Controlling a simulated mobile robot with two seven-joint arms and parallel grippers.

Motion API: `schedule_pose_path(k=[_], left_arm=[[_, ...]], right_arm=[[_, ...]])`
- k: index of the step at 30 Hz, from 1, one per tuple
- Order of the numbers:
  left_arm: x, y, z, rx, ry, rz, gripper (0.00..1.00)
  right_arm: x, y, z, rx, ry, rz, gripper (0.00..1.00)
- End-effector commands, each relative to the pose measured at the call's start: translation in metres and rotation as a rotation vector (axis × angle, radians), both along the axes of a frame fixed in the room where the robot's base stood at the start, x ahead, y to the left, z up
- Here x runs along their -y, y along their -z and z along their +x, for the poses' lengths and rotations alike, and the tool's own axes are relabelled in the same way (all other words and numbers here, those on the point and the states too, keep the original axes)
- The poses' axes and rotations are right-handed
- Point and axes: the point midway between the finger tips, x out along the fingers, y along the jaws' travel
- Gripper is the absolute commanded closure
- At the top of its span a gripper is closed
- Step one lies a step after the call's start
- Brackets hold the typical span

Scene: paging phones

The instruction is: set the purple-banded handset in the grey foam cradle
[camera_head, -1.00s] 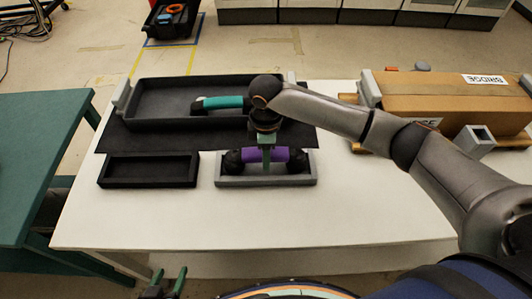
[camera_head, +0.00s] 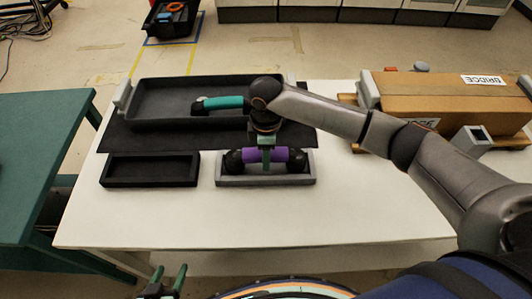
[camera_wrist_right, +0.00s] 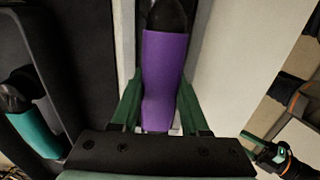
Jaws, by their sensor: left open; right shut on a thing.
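The purple-banded handset (camera_head: 281,155) has black ends and lies level across the grey foam cradle (camera_head: 265,182). Its ends are within the cradle's outline, close to the foam; I cannot tell whether it rests fully on the bottom. My right gripper (camera_head: 267,158) points down from above and is shut on the purple band. In the right wrist view the purple band (camera_wrist_right: 164,75) runs between the green fingers of that gripper (camera_wrist_right: 161,103). My left gripper (camera_head: 172,279) is open and empty, in front of the table's near edge.
A teal-banded handset (camera_head: 222,103) lies in the large black tray (camera_head: 150,120) behind. A small empty black tray (camera_head: 150,184) is left of the cradle. A cardboard box (camera_head: 440,98) stands at the back right. The white table's front (camera_head: 260,220) is clear.

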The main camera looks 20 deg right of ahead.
Motion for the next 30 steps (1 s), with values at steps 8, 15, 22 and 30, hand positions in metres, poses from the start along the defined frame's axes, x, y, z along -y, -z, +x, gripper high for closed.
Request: schedule_pose_path(k=[8,15,22,30], left_arm=[[0.0,0.001,0.0,0.0,0.0,0.0,0.38],[0.0,0.003,0.0,-0.001,0.0,0.0,0.38],[0.0,0.005,0.0,-0.001,0.0,0.0,0.38],[0.0,0.004,0.0,-0.001,0.0,0.0,0.38]], right_arm=[[0.0,0.002,0.0,0.001,0.0,0.001,1.0],[0.0,0.007,0.0,0.001,0.001,0.001,1.0],[0.0,0.011,0.001,0.002,0.0,0.0,1.0],[0.0,0.011,0.0,0.001,0.0,0.001,0.43]])
